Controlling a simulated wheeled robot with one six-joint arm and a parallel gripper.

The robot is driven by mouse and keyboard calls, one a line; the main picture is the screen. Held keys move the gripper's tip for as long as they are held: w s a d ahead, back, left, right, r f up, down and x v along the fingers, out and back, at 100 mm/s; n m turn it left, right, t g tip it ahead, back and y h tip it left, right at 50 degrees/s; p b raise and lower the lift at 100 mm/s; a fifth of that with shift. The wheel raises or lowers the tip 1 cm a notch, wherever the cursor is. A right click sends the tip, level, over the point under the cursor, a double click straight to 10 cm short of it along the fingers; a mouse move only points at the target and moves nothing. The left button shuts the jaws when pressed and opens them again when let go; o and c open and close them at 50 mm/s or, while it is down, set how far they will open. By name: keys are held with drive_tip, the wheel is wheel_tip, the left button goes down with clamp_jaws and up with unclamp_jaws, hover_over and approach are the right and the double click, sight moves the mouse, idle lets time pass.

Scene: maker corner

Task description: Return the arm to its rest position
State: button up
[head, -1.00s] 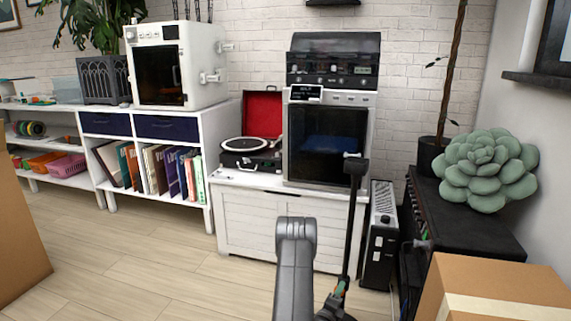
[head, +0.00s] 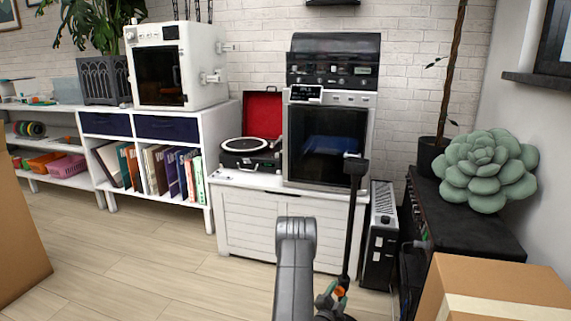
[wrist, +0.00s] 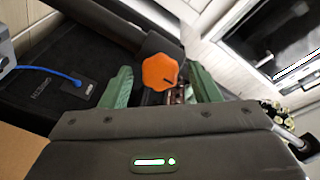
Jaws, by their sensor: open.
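My gripper (head: 334,297) is low in the head view, just right of my grey arm link. Its two green fingers are spread apart. In the wrist view, my gripper (wrist: 162,86) shows with an orange knob (wrist: 160,71) in the gap between or just beyond the fingers. I cannot tell whether they touch it. The orange knob also shows in the head view (head: 340,292), close to the fingers. A black upright pole (head: 351,220) rises behind the gripper.
A white cabinet (head: 240,222) bears a record player (head: 250,152) and a dark-fronted machine (head: 327,145). A black tower (head: 380,235) stands beside it. Cardboard boxes (head: 497,285) (head: 18,240) flank me. Wooden floor (head: 140,265) is clear at left.

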drive_tip(key=shift+n, duration=1.9)
